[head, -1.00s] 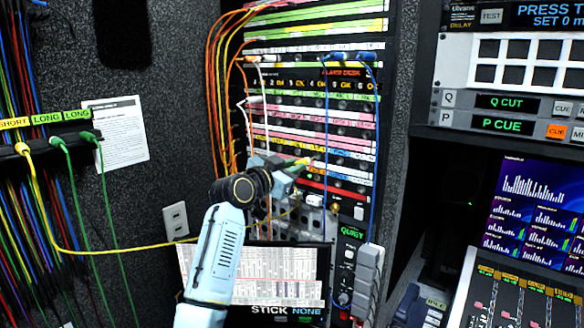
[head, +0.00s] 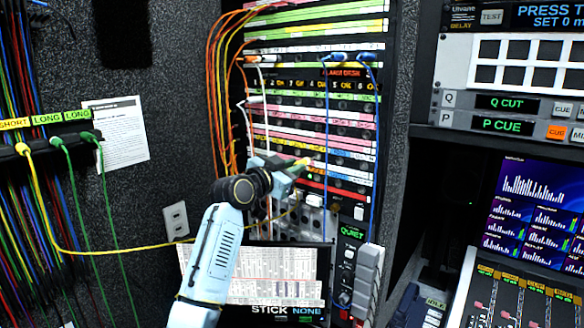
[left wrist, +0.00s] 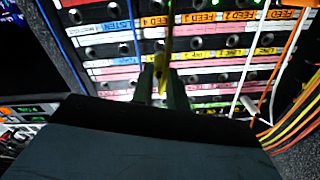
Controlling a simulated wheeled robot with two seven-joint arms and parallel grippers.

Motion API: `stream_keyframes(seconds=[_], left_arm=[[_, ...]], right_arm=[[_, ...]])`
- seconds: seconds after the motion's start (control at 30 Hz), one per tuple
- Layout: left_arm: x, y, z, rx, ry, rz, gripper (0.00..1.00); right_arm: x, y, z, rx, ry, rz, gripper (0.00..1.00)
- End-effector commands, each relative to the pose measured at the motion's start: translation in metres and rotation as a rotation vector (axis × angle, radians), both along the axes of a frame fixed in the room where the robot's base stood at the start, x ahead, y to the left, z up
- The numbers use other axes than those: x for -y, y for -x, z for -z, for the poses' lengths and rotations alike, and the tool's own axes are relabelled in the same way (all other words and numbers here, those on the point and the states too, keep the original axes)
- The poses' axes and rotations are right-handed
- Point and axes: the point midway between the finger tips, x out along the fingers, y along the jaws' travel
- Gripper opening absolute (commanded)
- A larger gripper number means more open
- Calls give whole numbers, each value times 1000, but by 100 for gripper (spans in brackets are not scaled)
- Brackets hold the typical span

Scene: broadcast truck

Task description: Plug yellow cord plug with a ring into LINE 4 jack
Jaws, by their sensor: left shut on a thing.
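My left gripper (head: 290,168) is at the patch rack, shut on the yellow plug (head: 303,161). The plug's tip points at the lower jack rows. In the left wrist view the yellow plug (left wrist: 160,68) stands between the two fingers (left wrist: 160,88), in front of the labelled rows. A thin yellow cord (head: 130,248) runs from the holder at the left toward my arm. I cannot make out a ring on the plug, nor which label reads LINE 4. Whether the tip touches a jack is hidden. My right gripper is out of view.
The patch rack (head: 330,132) has orange, white and blue cords hanging over it. A cord holder (head: 60,139) with yellow and green plugs is on the left wall. A printed sheet and screen (head: 270,275) stand below my arm. Consoles (head: 520,290) fill the right side.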

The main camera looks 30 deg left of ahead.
Motion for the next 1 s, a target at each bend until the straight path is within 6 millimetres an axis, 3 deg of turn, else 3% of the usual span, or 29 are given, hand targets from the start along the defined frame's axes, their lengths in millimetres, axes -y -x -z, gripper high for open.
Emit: stream_keyframes(seconds=[1.0], left_arm=[[2, -23, 0, 2, 1, 1, 0]], right_arm=[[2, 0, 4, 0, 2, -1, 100]])
